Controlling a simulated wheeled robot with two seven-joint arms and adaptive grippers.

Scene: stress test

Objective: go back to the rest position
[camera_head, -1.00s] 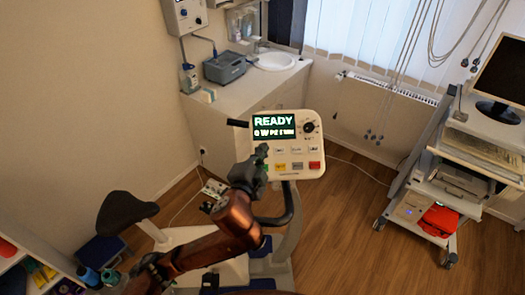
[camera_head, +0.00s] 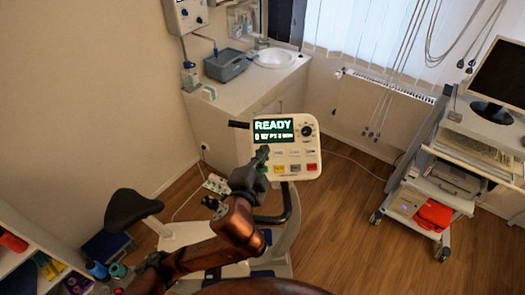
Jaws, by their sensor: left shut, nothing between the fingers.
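My left gripper (camera_head: 262,158) is shut and empty. It is at the left edge of the exercise bike's console (camera_head: 287,146) in the picture. Whether it touches the console, I cannot tell. The console is a pale panel with a dark screen reading READY in green, a dark knob and two rows of buttons. My left arm comes in from the lower left and hides part of the bike. My right gripper is not in view.
The bike's dark saddle (camera_head: 131,208) is at the left. A counter (camera_head: 246,95) with a sink stands behind. A wheeled cart (camera_head: 416,198) with a red bag (camera_head: 433,214) stands at the right. Shelves (camera_head: 30,250) fill the lower left corner. Wooden floor between bike and cart is clear.

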